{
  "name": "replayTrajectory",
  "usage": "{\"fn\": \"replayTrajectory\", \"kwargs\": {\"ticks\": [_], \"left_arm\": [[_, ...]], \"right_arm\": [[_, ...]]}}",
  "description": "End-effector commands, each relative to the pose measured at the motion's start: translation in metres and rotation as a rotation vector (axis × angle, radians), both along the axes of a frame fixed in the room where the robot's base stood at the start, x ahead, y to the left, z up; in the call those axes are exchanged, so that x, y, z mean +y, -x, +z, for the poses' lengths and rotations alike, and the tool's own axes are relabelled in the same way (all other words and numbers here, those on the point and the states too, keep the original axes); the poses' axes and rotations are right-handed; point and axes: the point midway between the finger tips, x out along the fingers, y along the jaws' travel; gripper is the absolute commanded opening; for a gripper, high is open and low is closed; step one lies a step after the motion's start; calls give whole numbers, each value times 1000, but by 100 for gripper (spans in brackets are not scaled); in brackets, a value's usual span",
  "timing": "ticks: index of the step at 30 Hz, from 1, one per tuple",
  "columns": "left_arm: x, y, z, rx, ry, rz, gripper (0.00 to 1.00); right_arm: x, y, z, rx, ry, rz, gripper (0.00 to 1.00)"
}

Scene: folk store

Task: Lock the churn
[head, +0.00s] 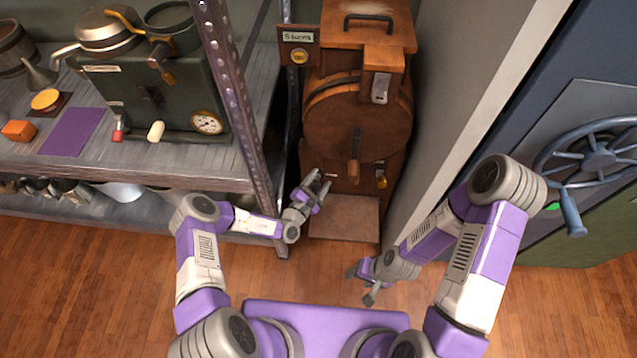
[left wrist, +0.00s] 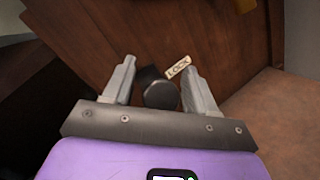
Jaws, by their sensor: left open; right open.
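The churn (head: 352,122) is a brown wooden drum in a wooden stand, with a crank handle (head: 354,172) on its front. My left gripper (head: 318,184) is open at the lower left of the stand. In the left wrist view its open fingers (left wrist: 158,88) stand on either side of a dark round-ended knob (left wrist: 161,95), apart from it as far as I can tell. A pale label reading LOCK (left wrist: 178,67) is on the wood just behind the knob. My right gripper (head: 361,285) is open and empty, low above the floor to the right.
A metal shelf (head: 190,180) with a post (head: 236,90) stands close on the left. A grey wall (head: 450,90) bounds the right, then a door with a spoked wheel (head: 598,160). A "5 turns" sign (head: 299,36) is beside the churn. The wooden floor (head: 90,270) is clear.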

Motion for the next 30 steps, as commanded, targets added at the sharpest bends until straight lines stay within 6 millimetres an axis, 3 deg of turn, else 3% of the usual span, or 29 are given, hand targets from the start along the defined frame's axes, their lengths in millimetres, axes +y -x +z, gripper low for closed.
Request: {"fn": "replayTrajectory", "kwargs": {"ticks": [7, 18, 30], "left_arm": [[0, -1, 1, 0, 0, 0, 55], [0, -1, 1, -1, 0, -1, 0], [0, 0, -1, -36, 0, 1, 0]], "right_arm": [[0, 0, 0, 0, 0, 0, 57], [0, 0, 0, 0, 0, 0, 57], [0, 0, 2, 0, 0, 0, 57]]}}
